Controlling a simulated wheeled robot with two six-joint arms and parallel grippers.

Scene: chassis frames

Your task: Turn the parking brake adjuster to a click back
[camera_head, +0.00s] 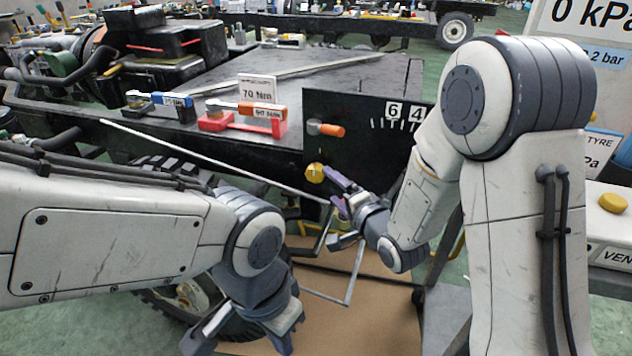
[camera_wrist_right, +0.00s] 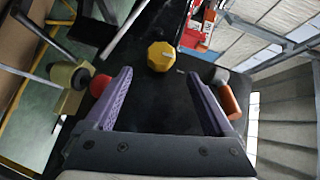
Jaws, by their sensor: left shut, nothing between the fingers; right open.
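A yellow faceted knob (camera_head: 315,172), which looks like the adjuster, sits on the dark upright panel (camera_head: 345,105) at the chassis edge. It also shows in the right wrist view (camera_wrist_right: 161,56). My right gripper (camera_head: 336,192) is open in front of the knob, slightly low and right of it in the head view. In the wrist view the knob lies beyond the purple fingertips, apart from them and between their lines. My left gripper (camera_head: 281,342) is shut and empty, low at the bottom, away from the panel. A scale marked 6 and 4 (camera_head: 404,112) is partly hidden by my right arm.
An orange-handled part (camera_head: 326,129) sticks out above the knob. Two torque wrenches rest in blue (camera_head: 160,100) and red (camera_head: 242,122) holders on the chassis top. A thin bent rod (camera_head: 335,299) and a tyre (camera_head: 180,305) are below. Signs stand at right.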

